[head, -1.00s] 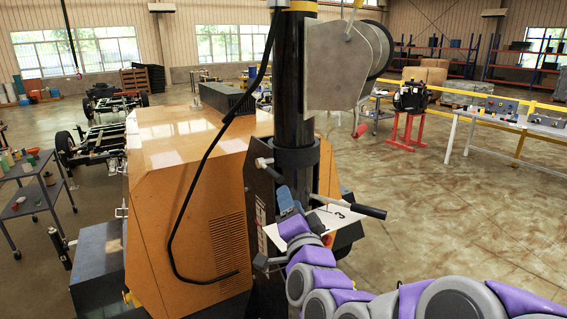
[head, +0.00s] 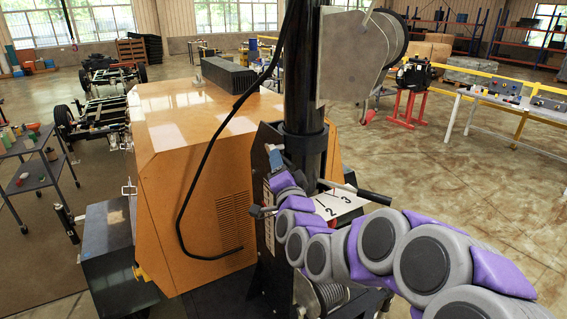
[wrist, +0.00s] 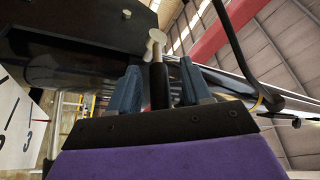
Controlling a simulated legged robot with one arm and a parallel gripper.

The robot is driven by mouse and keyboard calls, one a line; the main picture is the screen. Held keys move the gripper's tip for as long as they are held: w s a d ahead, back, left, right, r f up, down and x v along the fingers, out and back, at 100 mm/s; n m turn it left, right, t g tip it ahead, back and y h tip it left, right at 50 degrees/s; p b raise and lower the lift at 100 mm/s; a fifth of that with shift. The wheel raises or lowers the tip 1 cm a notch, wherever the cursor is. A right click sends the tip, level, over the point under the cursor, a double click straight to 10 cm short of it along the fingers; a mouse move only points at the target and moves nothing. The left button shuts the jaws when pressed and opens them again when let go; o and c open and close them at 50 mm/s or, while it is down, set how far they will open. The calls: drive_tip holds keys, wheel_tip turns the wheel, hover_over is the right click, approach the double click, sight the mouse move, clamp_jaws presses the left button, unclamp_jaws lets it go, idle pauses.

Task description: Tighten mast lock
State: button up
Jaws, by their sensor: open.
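The mast lock, a pale knobbed handle (head: 275,158), sits at the left of the collar on the black mast (head: 303,150). In the wrist view its cream cross-piece (wrist: 156,42) shows just beyond my fingers, with a dark shaft below it between them. My gripper (wrist: 158,85) is open, with one blue-grey finger on each side of the shaft. I cannot tell whether either finger touches it. In the head view my gripper (head: 283,180) is small and partly hidden, just below the handle.
A white plate with numbers (head: 342,203) and a black lever (head: 365,193) are right of my wrist. The orange generator housing (head: 195,150) stands left, with a black cable (head: 190,190) hanging over it. A winch drum (head: 328,293) is below my arm.

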drive_tip(key=shift+w+a+r, duration=0.1)
drive_tip(key=shift+w+a, duration=0.15)
drive_tip(key=shift+a, duration=0.05)
drive_tip(key=d, duration=0.2)
drive_tip(key=shift+d+r, duration=0.15)
drive_tip(key=shift+d, duration=0.25)
drive_tip(key=shift+c, duration=0.2)
drive_tip(key=shift+d, duration=0.2)
drive_tip(key=shift+c, duration=1.6)
drive_tip(key=shift+a, duration=0.65)
drive_tip(key=c, duration=0.3)
clamp_jaws()
